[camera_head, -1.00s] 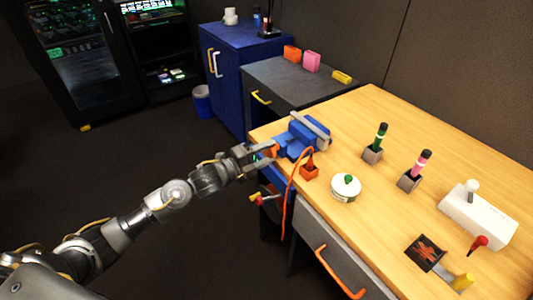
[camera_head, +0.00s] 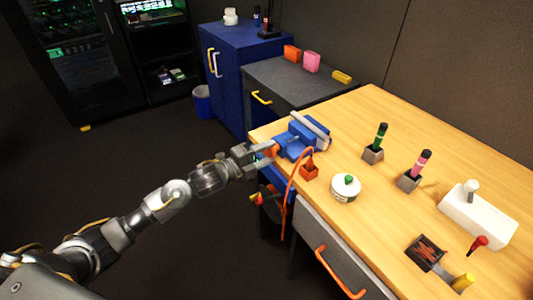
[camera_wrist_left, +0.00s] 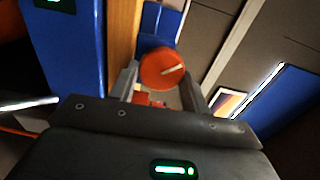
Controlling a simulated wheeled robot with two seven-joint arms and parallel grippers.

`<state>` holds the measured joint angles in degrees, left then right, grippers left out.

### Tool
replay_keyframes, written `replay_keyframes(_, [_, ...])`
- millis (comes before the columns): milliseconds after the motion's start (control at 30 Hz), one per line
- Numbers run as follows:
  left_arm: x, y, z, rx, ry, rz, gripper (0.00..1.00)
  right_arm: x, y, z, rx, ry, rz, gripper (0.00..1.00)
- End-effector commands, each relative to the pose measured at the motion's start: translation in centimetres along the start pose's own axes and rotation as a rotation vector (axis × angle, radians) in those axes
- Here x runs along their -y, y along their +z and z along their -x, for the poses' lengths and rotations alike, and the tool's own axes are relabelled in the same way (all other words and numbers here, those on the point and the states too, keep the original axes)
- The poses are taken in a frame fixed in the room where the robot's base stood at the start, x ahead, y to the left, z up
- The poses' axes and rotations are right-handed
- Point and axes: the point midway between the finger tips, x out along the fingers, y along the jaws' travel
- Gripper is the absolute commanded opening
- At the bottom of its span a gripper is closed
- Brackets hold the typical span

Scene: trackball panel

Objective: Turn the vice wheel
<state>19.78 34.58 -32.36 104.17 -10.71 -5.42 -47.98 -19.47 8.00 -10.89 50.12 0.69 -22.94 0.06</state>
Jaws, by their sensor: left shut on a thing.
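The blue vice (camera_head: 300,137) sits at the left corner of the wooden workbench, with a grey jaw bar on top. Its orange wheel (camera_wrist_left: 162,69) shows in the left wrist view as a round disc with a pale mark, between my gripper's fingers. My left gripper (camera_head: 264,153) is at the vice's front side, shut on the orange wheel. The fingers also show in the left wrist view (camera_wrist_left: 160,88). In the head view the fingers hide most of the wheel. My right gripper is not in view.
An orange cable (camera_head: 287,190) hangs over the bench edge from a red-orange block (camera_head: 309,171) beside the vice. A white round pot (camera_head: 346,188) with a green knob stands nearby. An orange-handled drawer (camera_head: 330,250) is below.

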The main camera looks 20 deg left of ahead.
Motion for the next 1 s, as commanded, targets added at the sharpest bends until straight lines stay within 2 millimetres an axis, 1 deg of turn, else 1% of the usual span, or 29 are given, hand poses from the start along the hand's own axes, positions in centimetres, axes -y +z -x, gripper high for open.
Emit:
replay_keyframes(33, [0.4, 0.7, 0.0, 0.016, -0.007, -0.004, 0.24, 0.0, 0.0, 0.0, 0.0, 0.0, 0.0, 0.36])
replay_keyframes(67, [0.4, 0.7, 0.0, 0.016, -0.007, -0.004, 0.48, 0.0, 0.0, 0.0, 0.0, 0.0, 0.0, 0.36])
replay_keyframes(200, [0.4, 0.7, 0.0, 0.017, -0.006, -0.004, 0.66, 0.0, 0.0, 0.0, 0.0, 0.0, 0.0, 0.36])
replay_keyframes(633, [-0.2, 0.6, 0.1, 0.015, 0.006, -0.002, 0.67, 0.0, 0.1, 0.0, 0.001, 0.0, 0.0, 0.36])
replay_keyframes(667, [0.1, 0.7, 0.1, 0.016, -0.001, -0.004, 0.67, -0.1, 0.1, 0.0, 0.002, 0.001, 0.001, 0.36])
replay_keyframes(733, [0.1, 0.7, 0.1, 0.016, -0.001, -0.004, 0.67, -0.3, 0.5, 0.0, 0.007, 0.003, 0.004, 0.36])
replay_keyframes(867, [0.0, 0.7, 0.9, 0.017, 0.001, -0.003, 0.67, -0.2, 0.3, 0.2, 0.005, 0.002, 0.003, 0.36])
replay_keyframes(1000, [-0.1, 0.8, 2.3, 0.019, 0.006, -0.003, 0.67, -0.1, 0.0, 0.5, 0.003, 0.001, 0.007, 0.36])
